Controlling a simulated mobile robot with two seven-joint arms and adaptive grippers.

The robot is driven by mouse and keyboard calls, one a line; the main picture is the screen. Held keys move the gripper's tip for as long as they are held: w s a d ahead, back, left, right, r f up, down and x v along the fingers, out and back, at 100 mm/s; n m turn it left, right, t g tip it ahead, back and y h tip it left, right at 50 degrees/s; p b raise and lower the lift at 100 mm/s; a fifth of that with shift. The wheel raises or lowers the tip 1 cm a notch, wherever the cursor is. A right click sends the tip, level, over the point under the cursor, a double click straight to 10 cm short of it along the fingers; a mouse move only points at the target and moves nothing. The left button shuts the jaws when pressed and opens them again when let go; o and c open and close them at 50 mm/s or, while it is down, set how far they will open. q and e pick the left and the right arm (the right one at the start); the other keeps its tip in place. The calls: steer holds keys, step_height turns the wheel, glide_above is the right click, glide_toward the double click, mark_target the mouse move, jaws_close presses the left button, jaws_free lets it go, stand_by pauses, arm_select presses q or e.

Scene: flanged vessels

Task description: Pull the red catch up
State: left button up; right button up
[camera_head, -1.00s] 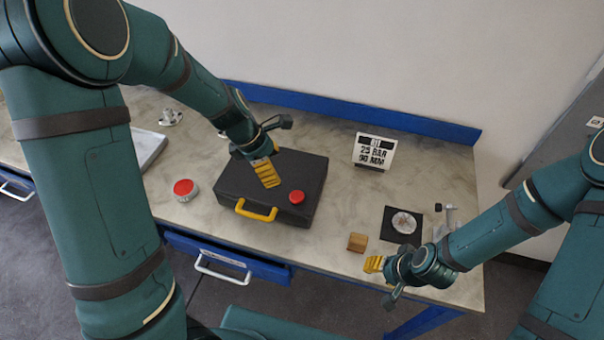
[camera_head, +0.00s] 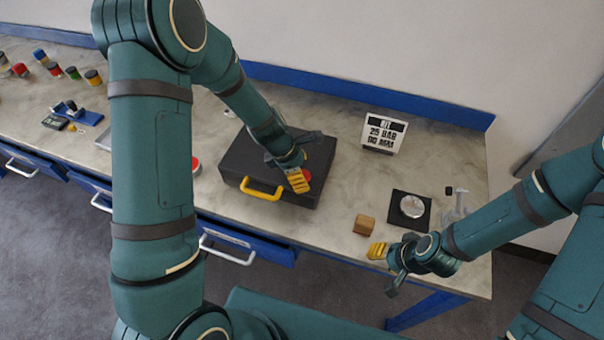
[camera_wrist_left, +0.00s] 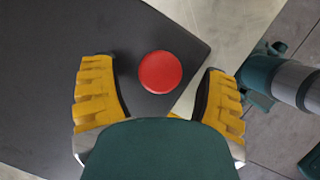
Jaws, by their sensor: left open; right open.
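The red catch (camera_wrist_left: 160,72) is a round red disc on the lid of the black case, near one corner. In the head view the catch (camera_head: 306,175) is partly hidden by my left gripper. The black case (camera_head: 245,158) lies shut on the bench with a yellow handle (camera_head: 262,190) at its front. My left gripper (camera_wrist_left: 160,92) is open above the case, with the catch seen between its yellow fingers; whether they touch it I cannot tell. It also shows in the head view (camera_head: 299,182). My right gripper (camera_head: 378,251) is open and empty at the bench's front edge.
A wooden block (camera_head: 364,225) and a dark mat (camera_head: 397,220) with a round pale disc (camera_head: 412,206) lie near my right gripper. Another red-topped thing (camera_head: 196,165) is mostly behind my left arm. Small coloured jars (camera_head: 93,77) stand far left.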

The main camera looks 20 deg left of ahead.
arm_select(q)
steer(key=shift+f, duration=0.15)
jaws_close()
steer(key=shift+r+p, duration=0.9)
steer(key=shift+r, duration=0.05)
arm_select(e)
steer(key=shift+r, duration=0.95)
arm_select(q)
steer(key=shift+f, duration=0.1)
arm_select(e)
steer(key=shift+f, duration=0.1)
arm_select(q)
jaws_free()
steer(key=shift+d, duration=0.1)
